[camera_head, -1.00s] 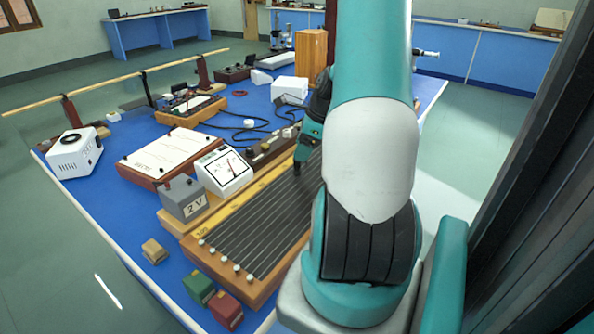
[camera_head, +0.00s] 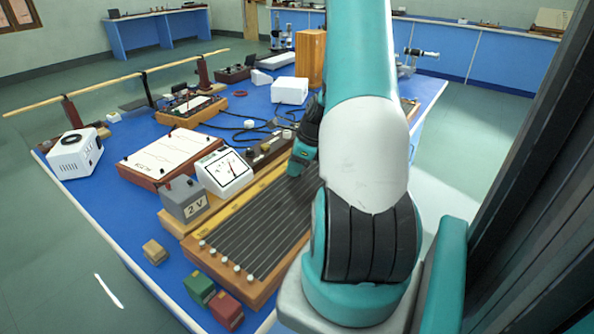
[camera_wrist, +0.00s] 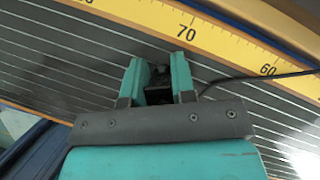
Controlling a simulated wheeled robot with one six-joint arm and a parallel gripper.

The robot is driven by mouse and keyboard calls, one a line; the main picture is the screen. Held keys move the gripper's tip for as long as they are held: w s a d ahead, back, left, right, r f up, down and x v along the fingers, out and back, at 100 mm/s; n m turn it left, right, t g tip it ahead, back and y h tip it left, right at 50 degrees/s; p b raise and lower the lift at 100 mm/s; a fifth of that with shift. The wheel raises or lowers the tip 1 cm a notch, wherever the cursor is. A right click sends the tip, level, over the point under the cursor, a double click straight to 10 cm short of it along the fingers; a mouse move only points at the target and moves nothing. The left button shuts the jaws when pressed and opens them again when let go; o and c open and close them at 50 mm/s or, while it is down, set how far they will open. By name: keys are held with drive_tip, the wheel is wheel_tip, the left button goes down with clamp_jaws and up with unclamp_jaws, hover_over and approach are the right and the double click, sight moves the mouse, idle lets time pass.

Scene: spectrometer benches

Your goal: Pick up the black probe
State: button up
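My gripper (camera_wrist: 158,72) is low over the metre-scale wire board (camera_head: 237,247), near the 70 mark of its yellow scale in the wrist view. Its two teal fingers stand apart. The black probe (camera_wrist: 158,92) shows as a dark shape between them, partly hidden by the fingers and the grey wrist plate. A black cable (camera_wrist: 255,77) leaves to the right from beside the gripper. I cannot see clearly whether the fingers touch the probe. In the head view my gripper (camera_head: 295,170) is at the board's far part, and the probe cannot be made out.
A grey 2 V box (camera_head: 184,199) and a white meter (camera_head: 224,172) stand along the board's left side. A green block (camera_head: 198,287) and a red block (camera_head: 226,310) sit at the near table edge. A wooden box (camera_head: 311,58) stands at the back.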

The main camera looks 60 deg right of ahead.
clamp_jaws()
wheel_tip(320, 180, up, 19)
drive_tip(key=p, duration=0.1)
drive_tip(key=d+f+n+p, duration=0.1)
drive_tip(key=d+f+n, duration=0.1)
drive_tip(key=f, duration=0.2)
drive_tip(key=s+d+f+n+y+p, duration=0.1)
drive_tip(key=d+f+n+p, duration=0.1)
drive_tip(key=f, duration=0.2)
drive_tip(key=s+d+f+n+g+p, duration=0.1)
drive_tip(key=d+f+n+p, duration=0.1)
drive_tip(key=f, duration=0.2)
drive_tip(key=shift+d+f+y, duration=0.2)
drive_tip(key=shift+f+y, duration=0.2)
wheel_tip(320, 180, down, 5)
drive_tip(key=b, duration=0.5)
drive_tip(key=shift+f, duration=0.55)
drive_tip(key=shift+f+p, duration=0.1)
drive_tip(key=shift+p, duration=0.3)
